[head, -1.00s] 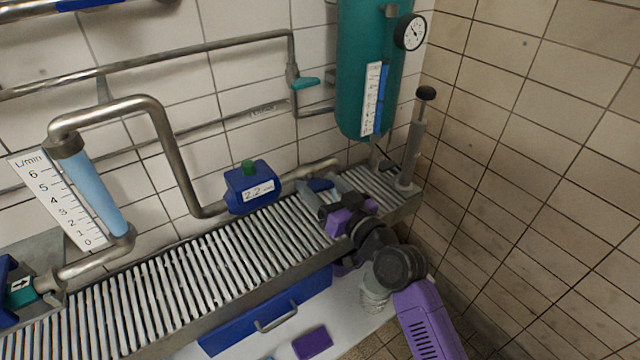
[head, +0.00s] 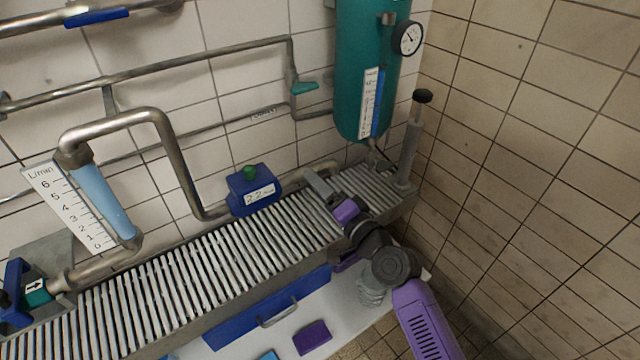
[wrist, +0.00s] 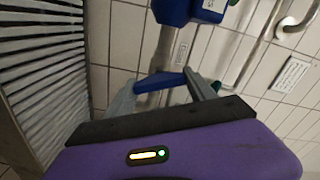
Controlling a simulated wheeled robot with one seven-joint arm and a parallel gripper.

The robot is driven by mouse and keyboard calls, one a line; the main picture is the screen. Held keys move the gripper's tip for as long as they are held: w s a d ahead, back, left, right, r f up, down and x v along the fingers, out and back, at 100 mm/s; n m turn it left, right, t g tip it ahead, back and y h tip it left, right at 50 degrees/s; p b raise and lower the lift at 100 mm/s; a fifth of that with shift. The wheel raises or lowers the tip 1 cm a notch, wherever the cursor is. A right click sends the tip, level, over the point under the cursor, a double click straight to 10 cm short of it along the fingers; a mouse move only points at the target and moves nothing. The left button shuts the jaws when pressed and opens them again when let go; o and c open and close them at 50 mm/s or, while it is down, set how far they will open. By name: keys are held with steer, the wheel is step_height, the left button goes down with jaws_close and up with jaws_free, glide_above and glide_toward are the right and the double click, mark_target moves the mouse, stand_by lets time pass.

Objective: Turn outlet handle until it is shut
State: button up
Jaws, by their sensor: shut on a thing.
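The outlet handle appears to be the blue lever (wrist: 160,82) on the low metal pipe (wrist: 152,101), seen between my fingers in the wrist view. My gripper (wrist: 164,88) is shut on this lever, with one grey finger on each side of it. The lever lies across the pipe in that view. In the head view my gripper (head: 318,183) is at the pipe, right of the blue meter box (head: 251,189), and hides the lever. How far the valve is turned cannot be told.
A slatted metal bench (head: 215,246) runs below the pipe. The teal tank (head: 352,110) and a grey hand pump (head: 410,150) stand close to the right. A teal lever (head: 305,88) sits on the upper pipe. The tiled wall (head: 530,180) bounds the right side.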

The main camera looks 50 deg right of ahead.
steer(key=m+p, duration=0.1)
steer(key=m, duration=0.4)
steer(key=shift+f+p, duration=0.15)
steer(key=shift+p, duration=0.15)
stand_by(0.4)
steer(key=o, duration=1.4)
steer(key=shift+s, duration=0.1)
steer(key=b+v, duration=0.2)
steer(key=v, duration=0.5)
steer(key=shift+s+a, duration=0.1)
steer(key=shift+s, duration=0.25)
